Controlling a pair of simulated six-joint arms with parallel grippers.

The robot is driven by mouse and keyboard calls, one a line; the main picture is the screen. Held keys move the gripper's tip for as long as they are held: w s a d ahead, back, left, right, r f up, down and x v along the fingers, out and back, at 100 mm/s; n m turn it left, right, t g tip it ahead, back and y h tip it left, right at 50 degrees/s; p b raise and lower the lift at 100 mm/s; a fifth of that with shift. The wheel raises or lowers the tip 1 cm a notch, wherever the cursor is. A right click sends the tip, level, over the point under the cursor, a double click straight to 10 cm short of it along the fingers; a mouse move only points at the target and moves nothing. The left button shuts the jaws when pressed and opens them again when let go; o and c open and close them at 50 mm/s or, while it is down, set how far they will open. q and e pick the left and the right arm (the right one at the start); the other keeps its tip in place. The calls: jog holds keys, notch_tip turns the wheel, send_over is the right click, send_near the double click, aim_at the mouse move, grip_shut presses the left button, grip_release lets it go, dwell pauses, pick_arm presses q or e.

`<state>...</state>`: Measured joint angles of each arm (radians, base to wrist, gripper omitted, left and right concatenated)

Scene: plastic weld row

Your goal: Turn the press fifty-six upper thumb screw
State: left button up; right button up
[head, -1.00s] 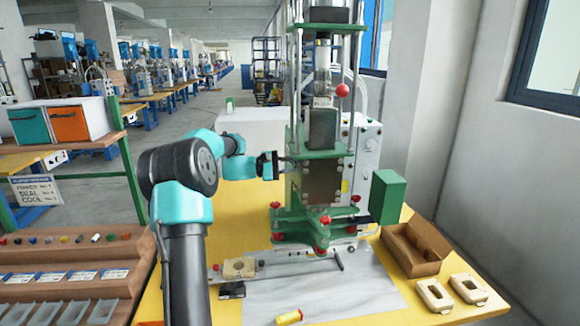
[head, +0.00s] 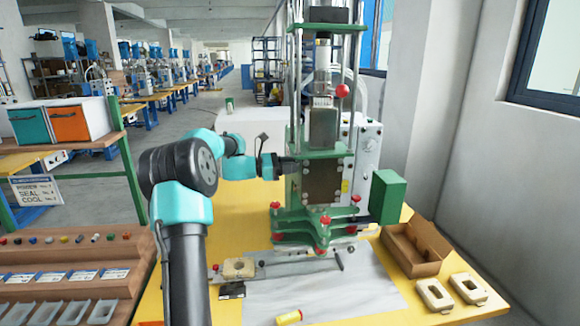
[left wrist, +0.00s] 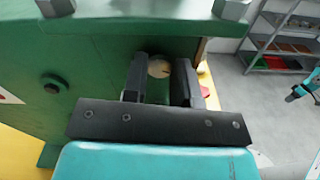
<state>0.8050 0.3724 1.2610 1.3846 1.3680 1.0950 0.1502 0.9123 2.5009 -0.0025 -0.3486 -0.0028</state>
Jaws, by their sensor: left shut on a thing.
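The press (head: 322,180) stands on the yellow bench, a green and dark metal frame with red knobs. My left gripper (head: 287,165) is at the left side of its upper block. In the left wrist view, the two dark fingers (left wrist: 161,82) are shut on a round, pale screw head (left wrist: 160,68) under a green ledge (left wrist: 130,28) of the press. This appears to be the upper thumb screw; the head view does not show it clearly behind the fingers. My right gripper is out of view.
A cardboard box (head: 412,262) and two cream parts (head: 434,295) lie at the right. A green box (head: 387,197) is beside the press. A brown rack (head: 140,250) stands at the left.

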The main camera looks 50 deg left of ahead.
pick_arm(q)
jog(key=shift+n, duration=1.6)
jog(key=o, duration=0.9)
jog(key=v, duration=1.7)
jog(key=shift+s+a, duration=0.15)
jog(key=shift+a, duration=0.05)
jog(key=shift+f, duration=0.1)
